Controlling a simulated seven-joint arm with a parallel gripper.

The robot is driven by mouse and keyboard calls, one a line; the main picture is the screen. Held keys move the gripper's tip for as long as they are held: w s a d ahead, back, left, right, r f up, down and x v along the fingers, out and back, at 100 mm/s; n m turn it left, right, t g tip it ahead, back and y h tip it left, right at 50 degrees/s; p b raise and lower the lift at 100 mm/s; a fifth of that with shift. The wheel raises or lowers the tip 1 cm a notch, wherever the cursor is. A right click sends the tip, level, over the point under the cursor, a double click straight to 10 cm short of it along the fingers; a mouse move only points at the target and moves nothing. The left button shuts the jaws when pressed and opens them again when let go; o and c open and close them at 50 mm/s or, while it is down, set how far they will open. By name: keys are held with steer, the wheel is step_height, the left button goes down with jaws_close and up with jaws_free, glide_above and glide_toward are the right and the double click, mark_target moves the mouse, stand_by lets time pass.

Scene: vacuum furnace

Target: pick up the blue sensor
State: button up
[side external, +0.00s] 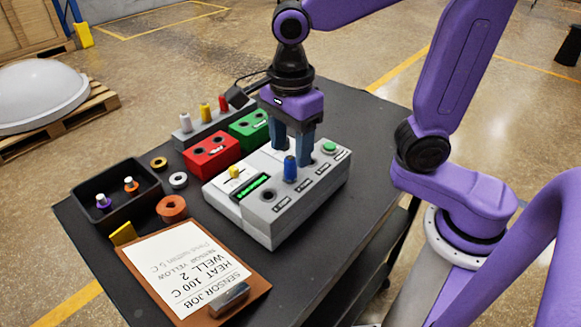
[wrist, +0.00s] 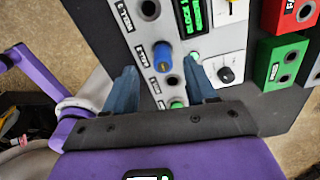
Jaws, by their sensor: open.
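The blue sensor (side external: 290,168) stands upright in a well of the grey block (side external: 268,232), in the row along its front edge. In the wrist view the blue sensor (wrist: 163,57) shows between and slightly beyond my fingertips. My gripper (side external: 292,154) is open and points down over the block, its two fingers close to the sensor. In the wrist view my gripper (wrist: 160,68) has nothing between its fingers that it grips. I cannot tell whether the fingers are level with the sensor's sides.
The block carries a green display (side external: 252,187), a yellow switch (side external: 235,172) and a green button (side external: 329,147). Red (side external: 211,155) and green (side external: 250,129) boxes stand behind it. A black tray (side external: 117,190) and a clipboard (side external: 190,270) lie left.

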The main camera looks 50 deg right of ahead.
mark_target(290, 158)
step_height(290, 158, down, 5)
steer(key=shift+w+d+r, duration=0.1)
steer(key=shift+w+d, duration=0.05)
jaws_close()
stand_by(0.4)
